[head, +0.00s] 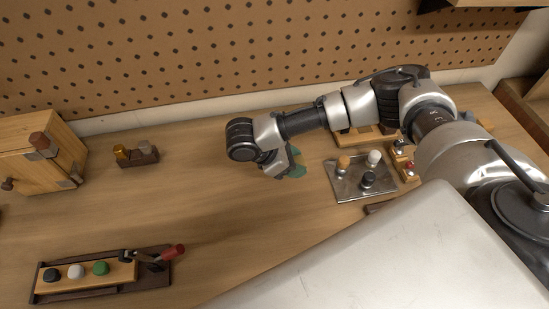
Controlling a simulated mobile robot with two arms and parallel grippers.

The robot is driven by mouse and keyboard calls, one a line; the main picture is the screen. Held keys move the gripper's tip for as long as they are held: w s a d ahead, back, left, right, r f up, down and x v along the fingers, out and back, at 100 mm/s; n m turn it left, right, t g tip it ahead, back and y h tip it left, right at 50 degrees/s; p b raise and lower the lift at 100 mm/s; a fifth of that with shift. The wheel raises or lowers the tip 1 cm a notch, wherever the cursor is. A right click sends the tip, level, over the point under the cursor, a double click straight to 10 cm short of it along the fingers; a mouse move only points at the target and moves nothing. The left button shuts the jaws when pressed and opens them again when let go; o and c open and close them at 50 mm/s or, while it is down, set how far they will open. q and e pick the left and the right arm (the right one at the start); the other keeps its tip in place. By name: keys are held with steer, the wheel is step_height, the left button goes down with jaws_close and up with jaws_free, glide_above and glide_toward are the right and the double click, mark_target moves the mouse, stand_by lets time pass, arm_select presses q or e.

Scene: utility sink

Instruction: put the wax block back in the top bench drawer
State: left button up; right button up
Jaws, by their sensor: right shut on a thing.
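My right gripper (284,165) hangs above the middle of the wooden bench, on the arm that comes in from the right. It is shut on a green thing (298,171), which shows on both sides of a finger. The fingers hide part of it, so I cannot tell its full shape or whether it touches the bench. It may be the wax block; I see no other clear candidate. I cannot make out a top bench drawer. My left gripper is not in view.
A wooden box (22,133) stands at the far left, near a small dark holder (142,158). A wooden rack (60,289) with coloured pieces lies at the front left. A metal plate (346,187) with several knobs lies right of my gripper. Pegboard (200,50) closes the back. The bench middle is clear.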

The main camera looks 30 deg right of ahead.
mark_target(305, 165)
steer(key=shift+s+d+r+n+t, duration=0.6)
steer(key=shift+s+d+r+n, duration=0.25)
steer(key=shift+s+r, duration=0.15)
steer(key=w+a+n+t, duration=0.1)
steer(key=n+t, duration=0.1)
steer(key=n, duration=0.1)
steer(key=w+a+r+n+t+y+b, duration=0.1)
steer(key=n+t, duration=0.1)
steer(key=n, duration=0.1)
steer(key=w+a+n+t, duration=0.1)
steer(key=w+n+t, duration=0.1)
steer(key=n, duration=0.1)
steer(key=shift+r+t+y, duration=0.3)
steer(key=shift+t, duration=0.1)
steer(key=w+a+r+n+t+y+b, duration=0.1)
steer(key=w+a+r+n+t+y, duration=0.1)
steer(key=r+n+y, duration=0.4)
steer(key=shift+a+n+t+y, duration=0.6)
steer(key=shift+a+n, duration=0.65)
steer(key=shift+n, duration=1)
steer(key=shift+d+f, duration=0.1)
